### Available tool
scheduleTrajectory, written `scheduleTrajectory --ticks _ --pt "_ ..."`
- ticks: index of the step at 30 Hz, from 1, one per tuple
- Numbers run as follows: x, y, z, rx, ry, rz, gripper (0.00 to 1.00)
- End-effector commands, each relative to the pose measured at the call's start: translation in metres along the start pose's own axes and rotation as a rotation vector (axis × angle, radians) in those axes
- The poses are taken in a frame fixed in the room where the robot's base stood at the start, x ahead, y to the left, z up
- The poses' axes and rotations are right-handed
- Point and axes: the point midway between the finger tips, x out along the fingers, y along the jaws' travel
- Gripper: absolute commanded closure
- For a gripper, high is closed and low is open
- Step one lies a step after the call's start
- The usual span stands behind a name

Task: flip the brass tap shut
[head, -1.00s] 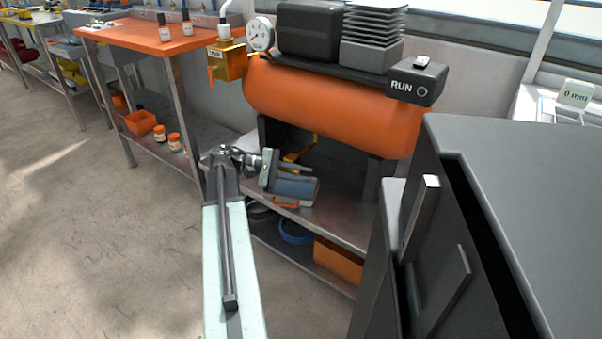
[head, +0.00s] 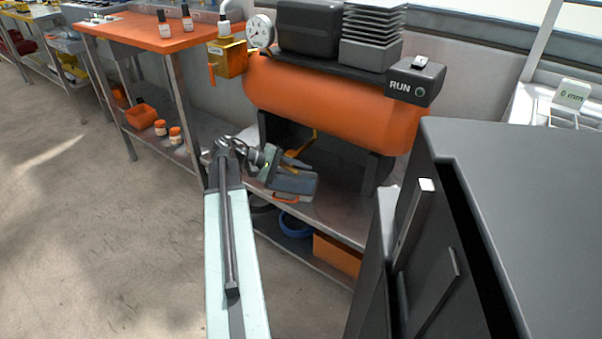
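A brass-yellow block (head: 230,62) with a small label is at the left end of the orange tank, below the gauge. An orange lever (head: 211,76) hangs down at its left side; the label is too small to read. A thin brass-coloured piece (head: 313,137) shows in the shadow under the tank, partly hidden behind my gripper; I cannot tell which of these is the tap. My gripper (head: 298,163) is at the end of my arm, in front of the space under the tank and above the steel shelf. Its fingertips are too dark and covered to judge.
The orange tank (head: 330,100) carries a gauge (head: 260,31), a dark motor and a RUN box (head: 415,82). The steel shelf (head: 345,215) lies under it, with a blue ring (head: 294,226) and an orange bin (head: 337,254) below. A dark cabinet (head: 520,200) stands close at right.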

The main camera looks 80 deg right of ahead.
Motion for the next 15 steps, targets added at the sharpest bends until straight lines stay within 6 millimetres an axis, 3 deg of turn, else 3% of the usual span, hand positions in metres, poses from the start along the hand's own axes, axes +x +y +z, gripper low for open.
scheduleTrajectory --ticks 9,15 --pt "-0.062 0.004 0.0 -0.001 0.003 0.001 0.65" --pt "-0.075 0.0 0.0 0.0 0.002 0.0 0.65"
